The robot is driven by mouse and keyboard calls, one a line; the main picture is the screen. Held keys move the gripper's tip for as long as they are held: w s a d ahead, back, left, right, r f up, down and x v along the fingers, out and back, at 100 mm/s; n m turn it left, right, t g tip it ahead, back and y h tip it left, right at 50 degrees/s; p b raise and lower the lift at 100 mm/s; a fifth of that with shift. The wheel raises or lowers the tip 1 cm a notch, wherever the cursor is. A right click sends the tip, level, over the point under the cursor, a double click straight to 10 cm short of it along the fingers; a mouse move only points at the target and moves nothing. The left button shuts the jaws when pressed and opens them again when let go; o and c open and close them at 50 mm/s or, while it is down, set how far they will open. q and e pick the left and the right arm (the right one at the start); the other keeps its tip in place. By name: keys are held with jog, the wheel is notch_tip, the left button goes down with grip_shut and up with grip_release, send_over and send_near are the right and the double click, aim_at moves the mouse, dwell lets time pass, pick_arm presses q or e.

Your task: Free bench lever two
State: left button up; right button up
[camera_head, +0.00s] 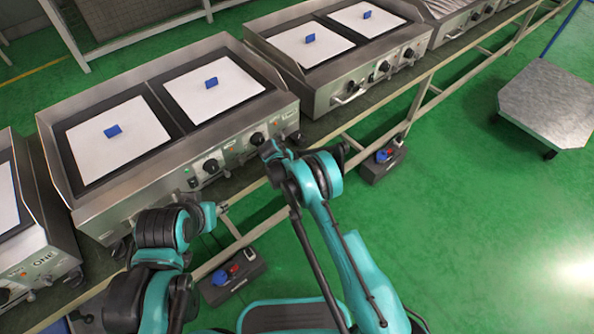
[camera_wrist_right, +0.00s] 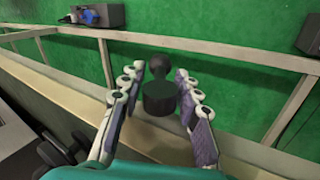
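A black part with a round top and a thicker cylinder (camera_wrist_right: 159,96) stands between the fingers of my right gripper (camera_wrist_right: 154,78) in the right wrist view. The fingers are open, with a gap on each side of it; I cannot tell for sure that it is the bench lever. In the head view my right gripper (camera_head: 275,150) is at the front right corner of the middle griddle (camera_head: 178,148). My left gripper (camera_head: 218,211) is at the bench's front edge below that griddle's knobs; its fingers are too small to read.
Another griddle (camera_head: 335,95) stands further right, and part of one shows at left. Dark boxes with blue and red parts, one left (camera_head: 232,277) and one right (camera_head: 383,160), sit low by the bench frame. A metal cart (camera_head: 550,100) stands at right. The green floor between is clear.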

jog(key=v, duration=1.2)
jog(key=shift+s, duration=0.1)
